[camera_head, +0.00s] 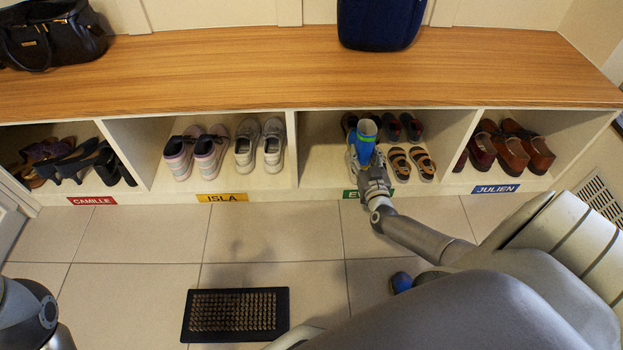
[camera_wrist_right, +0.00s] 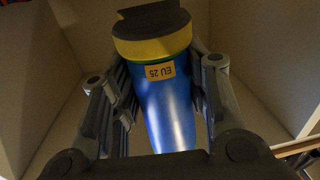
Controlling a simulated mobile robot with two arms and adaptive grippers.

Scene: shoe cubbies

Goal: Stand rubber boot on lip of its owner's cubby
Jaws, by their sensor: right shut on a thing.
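The blue rubber boot (camera_head: 364,150) is upright in my right gripper (camera_head: 368,168), at the front of the third cubby, above its green name label (camera_head: 350,194). My arm hides most of that label; only an "E" shows. In the right wrist view the boot (camera_wrist_right: 167,105) lies between the two fingers, with a yellow band, a dark sole and an "EU 25" tag (camera_wrist_right: 160,72). I cannot tell whether the sole touches the lip. A second blue item (camera_head: 401,282), perhaps the other boot, is on the floor, partly hidden by my arm. My left gripper is out of view.
Sandals (camera_head: 412,162) and dark shoes (camera_head: 402,127) stand in the same cubby, right of and behind the boot. Neighbouring cubbies, labelled ISLA (camera_head: 222,197) and JULIEN (camera_head: 496,189), hold shoes. A wooden bench top (camera_head: 250,65) overhangs them. A doormat (camera_head: 236,314) lies on the floor.

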